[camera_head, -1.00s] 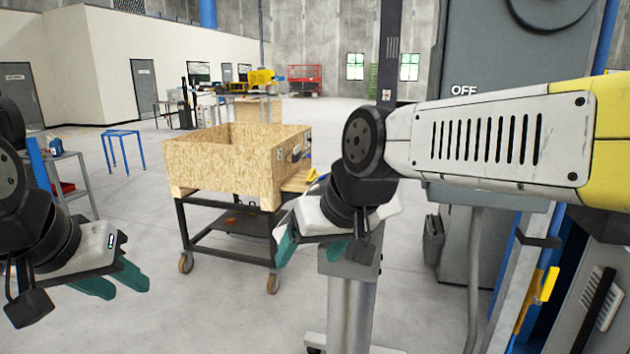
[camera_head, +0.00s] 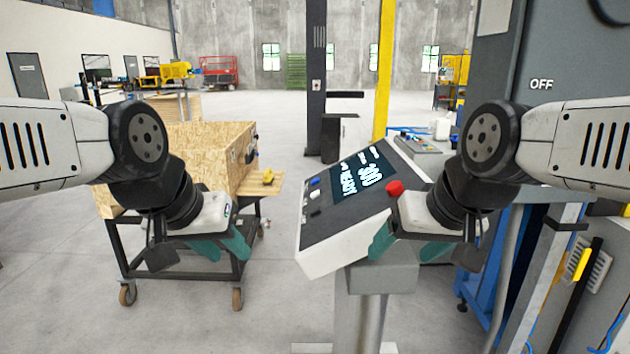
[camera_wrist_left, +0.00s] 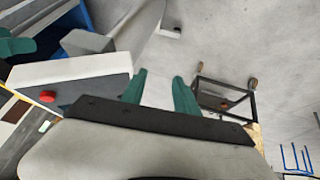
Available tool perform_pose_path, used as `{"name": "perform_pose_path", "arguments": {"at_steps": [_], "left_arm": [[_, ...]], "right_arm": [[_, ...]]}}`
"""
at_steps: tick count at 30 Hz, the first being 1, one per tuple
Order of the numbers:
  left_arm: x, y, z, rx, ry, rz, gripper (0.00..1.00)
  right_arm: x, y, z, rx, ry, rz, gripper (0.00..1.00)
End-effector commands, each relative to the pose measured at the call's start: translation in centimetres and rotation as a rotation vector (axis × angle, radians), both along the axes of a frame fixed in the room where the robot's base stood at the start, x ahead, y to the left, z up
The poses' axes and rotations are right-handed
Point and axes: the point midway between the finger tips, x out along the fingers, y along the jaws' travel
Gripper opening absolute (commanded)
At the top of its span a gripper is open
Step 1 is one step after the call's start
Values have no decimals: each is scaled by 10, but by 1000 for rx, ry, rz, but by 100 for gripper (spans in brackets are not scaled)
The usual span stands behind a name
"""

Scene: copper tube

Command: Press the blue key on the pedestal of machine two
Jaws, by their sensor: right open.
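The pedestal (camera_head: 365,315) carries a tilted console (camera_head: 322,262) with a lit screen (camera_head: 364,176). The blue key (camera_head: 314,182) is small and sits at the console's upper left, above a pale key. A red button (camera_head: 394,187) is at the right of the screen. My left gripper (camera_head: 225,248) is open and empty, left of the console and apart from it; its parted green fingers show in the left wrist view (camera_wrist_left: 160,88). My right gripper (camera_head: 408,247) is open in front of the console's right side and hides part of it. I cannot tell whether it touches.
A wooden crate (camera_head: 190,150) stands on a dark wheeled cart (camera_head: 185,268) behind my left gripper. A large grey machine marked OFF (camera_head: 555,55) stands at the right, behind my right arm. Open floor (camera_head: 280,310) lies between cart and pedestal.

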Motion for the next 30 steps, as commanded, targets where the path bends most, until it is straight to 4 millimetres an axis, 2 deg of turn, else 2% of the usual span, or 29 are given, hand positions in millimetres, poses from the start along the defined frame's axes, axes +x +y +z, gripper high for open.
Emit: {"name": "perform_pose_path", "arguments": {"at_steps": [2, 7, 30], "left_arm": [[0, 0, 0, 0, 0, 0, 34], [0, 0, 0, 0, 0, 0, 1], [0, 0, 0, 0, 0, 0, 0]], "right_arm": [[0, 0, 0, 0, 0, 0, 74], [0, 0, 0, 0, 0, 0, 74], [0, 0, 0, 0, 0, 0, 74]]}}
